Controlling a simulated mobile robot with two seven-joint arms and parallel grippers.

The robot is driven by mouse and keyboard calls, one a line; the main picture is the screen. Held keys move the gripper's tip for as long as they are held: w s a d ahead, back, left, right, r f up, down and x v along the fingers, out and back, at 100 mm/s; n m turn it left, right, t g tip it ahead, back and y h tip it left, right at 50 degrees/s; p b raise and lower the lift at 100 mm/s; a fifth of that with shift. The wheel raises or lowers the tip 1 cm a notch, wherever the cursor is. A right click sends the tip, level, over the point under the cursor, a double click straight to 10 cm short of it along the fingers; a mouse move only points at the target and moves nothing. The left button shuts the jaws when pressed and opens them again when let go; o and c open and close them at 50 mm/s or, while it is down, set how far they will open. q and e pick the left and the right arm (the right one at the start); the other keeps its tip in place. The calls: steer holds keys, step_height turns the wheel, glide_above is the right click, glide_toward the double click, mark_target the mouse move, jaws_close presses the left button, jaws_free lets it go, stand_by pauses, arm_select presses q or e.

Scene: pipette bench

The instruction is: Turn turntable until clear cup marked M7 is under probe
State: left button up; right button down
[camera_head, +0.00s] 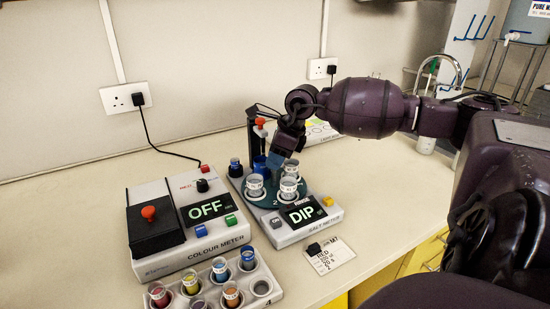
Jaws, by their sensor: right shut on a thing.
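The dark green turntable (269,204) sits on the salt meter (321,226), whose screen reads DIP. Clear cups stand on it at the front left (255,187), front right (288,188) and back right (291,168); their marks are too small to read, so I cannot tell which is M7. A blue cup (259,164) is at the back. The black probe post (255,137) with a red top stands behind; the probe tip is hidden. My right gripper (277,165) reaches down over the turntable's middle, shut, with its grip largely hidden. My left gripper is not in view.
The colour meter (163,251), reading OFF, stands left. A rack (263,301) of several coloured cups is in front.

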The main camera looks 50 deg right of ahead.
steer(key=shift+n+g, duration=0.3)
steer(key=shift+n, duration=0.4)
steer(key=c, duration=0.8)
jaws_free()
steer(key=shift+c, duration=0.2)
steer(key=shift+s+d+r, duration=0.1)
steer(key=shift+d+r, duration=0.1)
steer(key=shift+r, duration=0.25)
steer(key=p+v, duration=0.2)
steer(key=v, duration=0.8)
steer(key=shift+s+f, duration=0.1)
steer(key=shift+f, duration=0.05)
